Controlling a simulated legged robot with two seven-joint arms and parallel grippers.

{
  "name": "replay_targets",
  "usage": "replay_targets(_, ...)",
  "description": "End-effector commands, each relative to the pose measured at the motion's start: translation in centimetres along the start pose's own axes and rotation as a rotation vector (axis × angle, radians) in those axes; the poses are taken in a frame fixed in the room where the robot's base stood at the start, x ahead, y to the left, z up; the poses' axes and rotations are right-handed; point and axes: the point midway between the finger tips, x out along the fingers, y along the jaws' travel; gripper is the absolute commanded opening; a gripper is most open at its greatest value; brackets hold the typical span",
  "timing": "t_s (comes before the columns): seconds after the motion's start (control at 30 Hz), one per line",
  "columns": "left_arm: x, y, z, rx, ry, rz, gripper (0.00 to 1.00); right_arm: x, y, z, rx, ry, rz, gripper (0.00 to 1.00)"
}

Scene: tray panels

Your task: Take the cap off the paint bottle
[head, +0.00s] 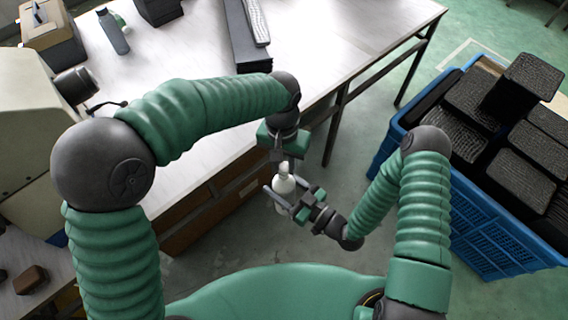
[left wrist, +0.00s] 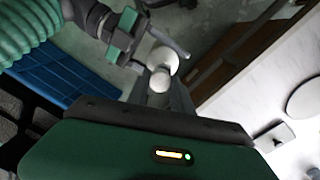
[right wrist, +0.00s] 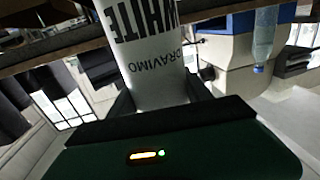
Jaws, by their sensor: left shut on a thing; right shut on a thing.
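The white paint bottle (head: 284,186) is held roughly upright in the air beside the table. My right gripper (head: 291,203) is shut around its body from the side. In the right wrist view the bottle (right wrist: 155,62) fills the jaws, its dark "WHITE" lettering upside down. My left gripper (head: 283,160) points down over the bottle's top and is shut on the white cap (left wrist: 159,81). In the left wrist view the cap is between the fingers, in line with the bottle (left wrist: 164,57) below. I cannot tell whether any gap separates cap and bottle.
A pale table (head: 180,70) stands ahead, its edge close to my left forearm. It bears a grey bottle (head: 113,32), a toolbox (head: 52,38) and dark trays. A blue crate (head: 490,225) with black panels stands at the right. Open floor lies between.

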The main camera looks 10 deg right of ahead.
Motion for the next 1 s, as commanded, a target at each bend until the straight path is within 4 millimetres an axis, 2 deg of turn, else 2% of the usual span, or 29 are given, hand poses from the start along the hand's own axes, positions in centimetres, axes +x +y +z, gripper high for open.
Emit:
replay_targets(0.47, -0.6, -0.2, 0.1, -0.001, -0.006, -0.003, 0.00, 0.0, 0.2, -0.2, -0.001, 0.006, 0.005, 0.00)
replay_targets(0.77, -4.3, -0.2, 0.1, -0.002, -0.005, -0.004, 0.00, 0.0, 0.2, -0.2, -0.001, 0.007, 0.005, 0.00)
replay_targets(1.0, -4.6, -0.2, 0.1, -0.001, -0.007, -0.003, 0.00, 0.1, 0.2, -0.3, -0.001, 0.008, 0.005, 0.00)
